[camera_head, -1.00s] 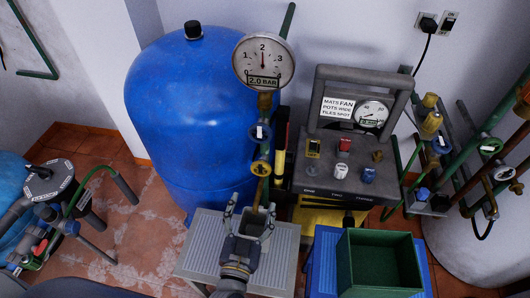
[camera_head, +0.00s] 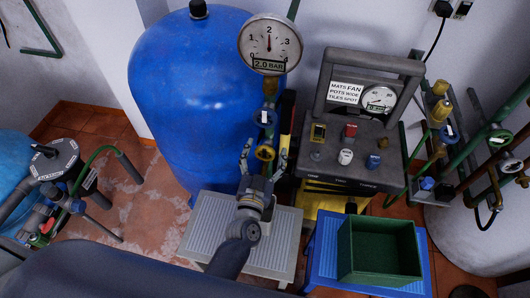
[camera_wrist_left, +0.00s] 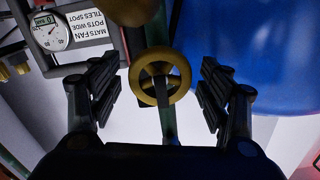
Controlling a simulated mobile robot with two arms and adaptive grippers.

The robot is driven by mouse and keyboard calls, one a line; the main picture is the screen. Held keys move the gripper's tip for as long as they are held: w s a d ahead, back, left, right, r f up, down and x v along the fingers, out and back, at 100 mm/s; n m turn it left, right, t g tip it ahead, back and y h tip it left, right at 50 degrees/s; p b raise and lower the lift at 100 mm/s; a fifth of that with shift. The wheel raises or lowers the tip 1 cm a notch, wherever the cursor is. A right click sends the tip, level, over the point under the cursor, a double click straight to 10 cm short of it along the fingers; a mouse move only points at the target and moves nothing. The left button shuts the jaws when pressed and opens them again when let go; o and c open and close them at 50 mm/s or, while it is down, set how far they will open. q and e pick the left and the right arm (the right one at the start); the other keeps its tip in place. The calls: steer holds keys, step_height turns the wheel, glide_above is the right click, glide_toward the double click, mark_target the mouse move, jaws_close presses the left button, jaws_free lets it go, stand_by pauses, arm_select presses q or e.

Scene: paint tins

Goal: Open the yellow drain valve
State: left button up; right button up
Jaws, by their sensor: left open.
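The yellow drain valve (camera_head: 265,153) is a small round handwheel low on the vertical pipe under the pressure gauge, in front of the blue tank. My left gripper (camera_head: 265,158) is open, reaching up from below with one finger on each side of the wheel. In the left wrist view, the yellow wheel (camera_wrist_left: 137,77) sits between the open fingers, with clear gaps on both sides. No finger appears to touch it. A dark spoke or lever runs down across the wheel there. My right gripper is not in view.
The blue tank (camera_head: 185,90) stands close behind. A grey stool (camera_head: 215,225) is below, a grey case (camera_head: 350,172) and green crate (camera_head: 378,250) at right.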

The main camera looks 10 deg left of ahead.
arm_select(q)
steer(key=shift+c, duration=0.6)
steer(key=c, duration=1)
steer(key=shift+o, duration=0.2)
steer(key=shift+n, duration=0.4)
steer(key=shift+r+n+p, duration=0.1)
steer(key=shift+n+p, duration=0.3)
steer(key=shift+n, duration=0.6)
steer(key=n, duration=0.3)
steer(key=shift+a+n, duration=0.1)
steer(key=shift+n, duration=0.3)
steer(key=n, duration=0.9)
steer(key=n+b, duration=0.1)
steer(key=n, duration=0.1)
steer(key=shift+a+f, duration=0.15)
steer(key=shift+f, duration=0.1)
steer(key=shift+n, duration=0.3)
